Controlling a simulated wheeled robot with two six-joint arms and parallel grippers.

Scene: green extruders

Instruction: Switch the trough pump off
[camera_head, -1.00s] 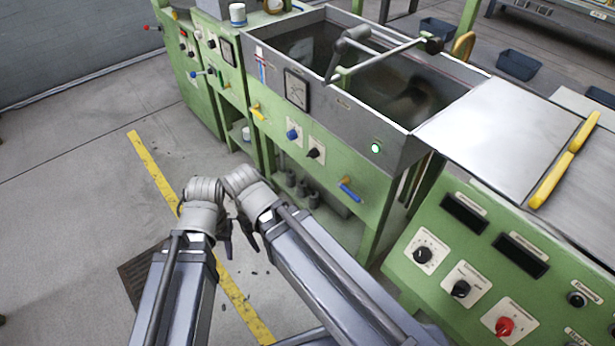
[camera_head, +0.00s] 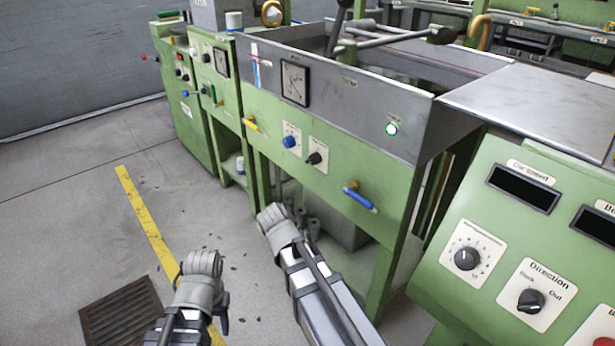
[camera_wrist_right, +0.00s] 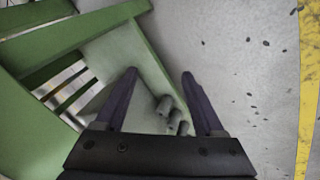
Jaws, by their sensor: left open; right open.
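The grey water trough (camera_head: 345,95) stands on a green frame. Its front panel carries a blue knob (camera_head: 290,141) and a black knob (camera_head: 315,158) on white plates; their small labels are unreadable. A lamp (camera_head: 391,129) glows green at the upper right of the trough front. I cannot tell which knob is the pump switch. My left gripper (camera_head: 222,312) is low over the floor, apart from the panel. My right gripper (camera_head: 312,228) is below the knobs, mostly hidden by its arm; in the right wrist view its jaws (camera_wrist_right: 158,76) are open and empty.
A blue-handled valve (camera_head: 360,198) and a yellow-handled valve (camera_head: 250,124) stick out of the panel. A control console (camera_head: 490,215) with black dials stands at right. Several grey cylinders (camera_wrist_right: 172,112) lie below the trough. Floor at left is clear around a drain grate (camera_head: 120,310).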

